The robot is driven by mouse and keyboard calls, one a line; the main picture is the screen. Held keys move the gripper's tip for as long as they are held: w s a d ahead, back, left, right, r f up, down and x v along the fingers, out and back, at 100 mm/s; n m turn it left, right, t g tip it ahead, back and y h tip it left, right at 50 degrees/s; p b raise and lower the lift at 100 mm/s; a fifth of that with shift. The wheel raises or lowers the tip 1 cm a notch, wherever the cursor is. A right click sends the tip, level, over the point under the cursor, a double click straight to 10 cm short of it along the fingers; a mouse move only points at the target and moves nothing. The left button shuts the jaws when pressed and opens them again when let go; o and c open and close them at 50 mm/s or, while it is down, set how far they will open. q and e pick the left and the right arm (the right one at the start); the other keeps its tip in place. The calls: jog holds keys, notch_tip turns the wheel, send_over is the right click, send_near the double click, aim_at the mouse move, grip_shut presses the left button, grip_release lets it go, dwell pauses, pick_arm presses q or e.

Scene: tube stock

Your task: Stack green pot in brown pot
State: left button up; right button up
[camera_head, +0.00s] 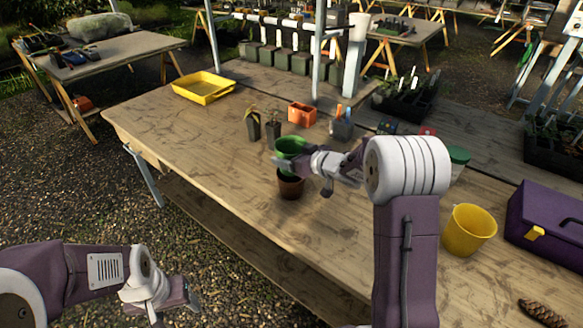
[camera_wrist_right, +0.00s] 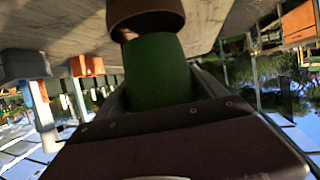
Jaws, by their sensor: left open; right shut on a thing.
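The green pot (camera_head: 291,146) is upright, held in my right gripper (camera_head: 298,164) over the table. The wrist view shows the green pot (camera_wrist_right: 158,75) between the two fingers. The brown pot (camera_head: 290,187) stands on the table directly below it. In the wrist view the brown pot (camera_wrist_right: 146,14) is at the top edge, at the green pot's lower end. I cannot tell whether the green pot's bottom is inside the brown rim. My left gripper (camera_head: 188,297) is open and empty, low at the left, off the table's front edge.
Two small dark pots with seedlings (camera_head: 262,128) stand just behind the pots. An orange container (camera_head: 302,113) and a grey tool holder (camera_head: 341,125) are farther back. A yellow tray (camera_head: 203,88) lies at the far left; a yellow bucket (camera_head: 468,231) and purple toolbox (camera_head: 548,225) stand right. The table's left front is clear.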

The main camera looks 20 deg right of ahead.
jog(key=shift+f+b, duration=0.75)
jog(key=shift+f, duration=1.25)
jog(key=shift+f+b, duration=0.35)
jog(key=shift+f, duration=0.25)
jog(key=o, duration=1.3)
